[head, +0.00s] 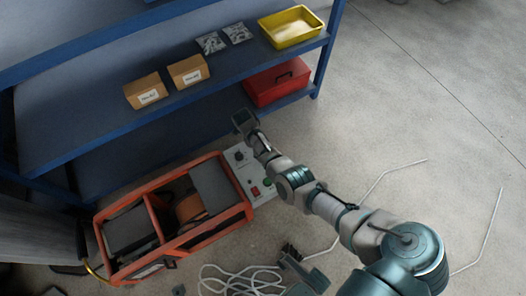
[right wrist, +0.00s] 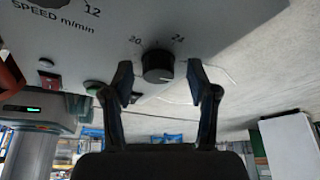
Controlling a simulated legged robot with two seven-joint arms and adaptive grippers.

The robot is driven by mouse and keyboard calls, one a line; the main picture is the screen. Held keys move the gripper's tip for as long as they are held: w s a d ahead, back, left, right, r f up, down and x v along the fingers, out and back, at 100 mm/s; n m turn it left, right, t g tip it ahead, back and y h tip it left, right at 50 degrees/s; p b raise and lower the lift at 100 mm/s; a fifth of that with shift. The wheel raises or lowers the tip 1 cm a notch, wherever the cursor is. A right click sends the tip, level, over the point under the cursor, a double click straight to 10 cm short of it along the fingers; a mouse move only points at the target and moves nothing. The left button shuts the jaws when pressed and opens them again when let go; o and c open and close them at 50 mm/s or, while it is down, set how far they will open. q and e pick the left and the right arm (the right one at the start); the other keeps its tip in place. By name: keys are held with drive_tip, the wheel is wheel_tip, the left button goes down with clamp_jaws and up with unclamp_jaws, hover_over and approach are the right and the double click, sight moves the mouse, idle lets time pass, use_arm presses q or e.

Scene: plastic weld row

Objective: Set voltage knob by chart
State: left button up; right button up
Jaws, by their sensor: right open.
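The voltage knob (right wrist: 158,66) is a round black knob on the pale control panel (right wrist: 110,30), with 20 and 24 printed beside it and a small mark between them. In the right wrist view my right gripper (right wrist: 158,82) is open, its two dark fingers on either side of the knob with gaps showing. In the head view my right arm reaches over the panel (head: 233,168) of the orange-framed machine (head: 150,208); its fingers are not clear there. A dark part at the bottom, apparently my left gripper (head: 292,253), is too unclear to read. No chart is readable.
Another dial labelled SPEED m/min (right wrist: 45,3) is beside the knob. A red switch (head: 256,191) and a green button (head: 267,182) are on the panel. A blue shelf (head: 90,135) stands behind the machine, holding cartons and bins. White cable (head: 240,280) lies on the floor.

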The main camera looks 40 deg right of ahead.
drive_tip(key=v, duration=1.1)
drive_tip(key=shift+w+r, duration=0.2)
drive_tip(key=shift+r, duration=0.15)
